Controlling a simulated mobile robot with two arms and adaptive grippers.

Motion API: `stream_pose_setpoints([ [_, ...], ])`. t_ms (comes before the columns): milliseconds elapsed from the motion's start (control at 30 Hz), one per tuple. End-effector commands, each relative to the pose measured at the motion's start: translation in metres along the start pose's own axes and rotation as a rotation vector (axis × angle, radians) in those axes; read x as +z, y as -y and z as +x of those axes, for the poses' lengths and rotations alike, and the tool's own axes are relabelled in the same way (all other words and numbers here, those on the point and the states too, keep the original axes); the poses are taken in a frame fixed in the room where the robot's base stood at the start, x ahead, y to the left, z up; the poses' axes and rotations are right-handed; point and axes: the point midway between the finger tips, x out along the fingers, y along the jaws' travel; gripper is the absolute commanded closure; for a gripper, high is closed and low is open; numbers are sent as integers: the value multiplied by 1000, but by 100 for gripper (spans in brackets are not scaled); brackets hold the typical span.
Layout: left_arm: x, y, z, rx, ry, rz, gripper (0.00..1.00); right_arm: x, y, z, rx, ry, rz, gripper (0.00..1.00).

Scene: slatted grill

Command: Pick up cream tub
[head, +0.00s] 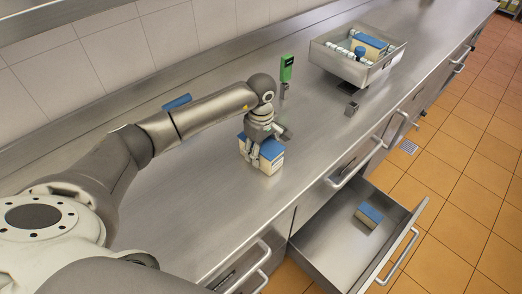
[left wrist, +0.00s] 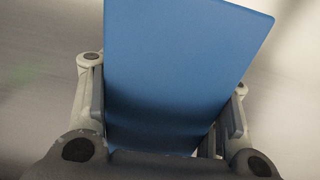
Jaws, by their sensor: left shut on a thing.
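The cream tub (head: 270,160) is a cream box with a blue top, upright at the counter in the middle of the head view. My left gripper (head: 260,145) comes down over it from above and is shut on it, with fingers on its sides. In the left wrist view the blue top (left wrist: 175,75) fills the space between the two fingers. I cannot tell whether the tub rests on the counter or is just above it. My right gripper is not in view.
A metal tray (head: 338,65) holding a similar blue-topped box stands at the counter's far right. A green upright device (head: 286,68) stands behind the gripper. An open drawer (head: 322,232) below the front edge holds another blue-topped box (head: 368,215). The counter (head: 220,215) nearby is bare.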

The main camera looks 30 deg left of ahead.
Motion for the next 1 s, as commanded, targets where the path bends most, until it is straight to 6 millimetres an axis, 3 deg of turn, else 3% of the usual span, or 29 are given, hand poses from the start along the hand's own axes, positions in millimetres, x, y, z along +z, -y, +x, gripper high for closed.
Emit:
stream_pose_setpoints([
  [167,0,-1,-9,4,0,1,86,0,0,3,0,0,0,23],
  [333,-1,-1,-32,7,-2,1,86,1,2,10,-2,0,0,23],
  [700,30,-50,-92,8,0,3,86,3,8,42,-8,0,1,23],
  [1000,58,-98,-117,3,0,1,86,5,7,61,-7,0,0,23],
])
